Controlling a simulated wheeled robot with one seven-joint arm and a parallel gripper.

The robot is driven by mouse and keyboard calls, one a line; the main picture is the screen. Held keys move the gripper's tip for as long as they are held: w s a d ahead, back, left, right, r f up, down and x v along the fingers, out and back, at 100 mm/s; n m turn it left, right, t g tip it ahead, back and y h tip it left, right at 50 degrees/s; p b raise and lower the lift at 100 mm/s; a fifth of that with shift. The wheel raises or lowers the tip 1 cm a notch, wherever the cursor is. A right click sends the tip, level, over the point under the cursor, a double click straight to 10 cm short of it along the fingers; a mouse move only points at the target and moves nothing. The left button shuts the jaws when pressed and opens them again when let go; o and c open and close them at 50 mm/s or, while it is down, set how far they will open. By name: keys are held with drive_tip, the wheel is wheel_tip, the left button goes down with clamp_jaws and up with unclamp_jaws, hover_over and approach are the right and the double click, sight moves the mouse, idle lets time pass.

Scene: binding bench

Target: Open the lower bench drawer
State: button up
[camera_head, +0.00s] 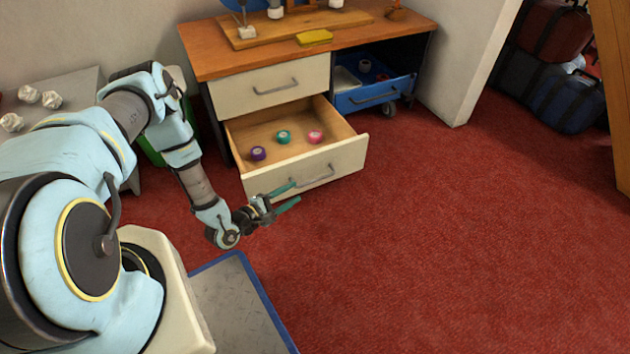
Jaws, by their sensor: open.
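The lower bench drawer (353,154) stands pulled out from the wooden-topped bench (215,62). It has a cream front and a wooden inside. A grey bar handle (318,177) is on its front. A purple roll (258,153), a teal roll (283,137) and a pink roll (315,136) lie in it. The upper drawer (235,93) is shut. My gripper (294,194) is just in front of the lower drawer's front, left of the handle's middle. Its teal fingers are apart with nothing between them. I cannot tell whether a finger touches the handle.
A yellow block (314,37) lies on the bench top. A white wall end (455,80) stands at right, with bags (568,100) beyond. The red carpet (450,230) is clear.

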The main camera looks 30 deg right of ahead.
sight(311, 183)
drive_tip(key=b+x, duration=0.2)
drive_tip(key=x, duration=0.8)
drive_tip(key=shift+d+b, duration=0.15)
drive_tip(key=shift+b, duration=0.2)
clamp_jaws()
idle(0.9)
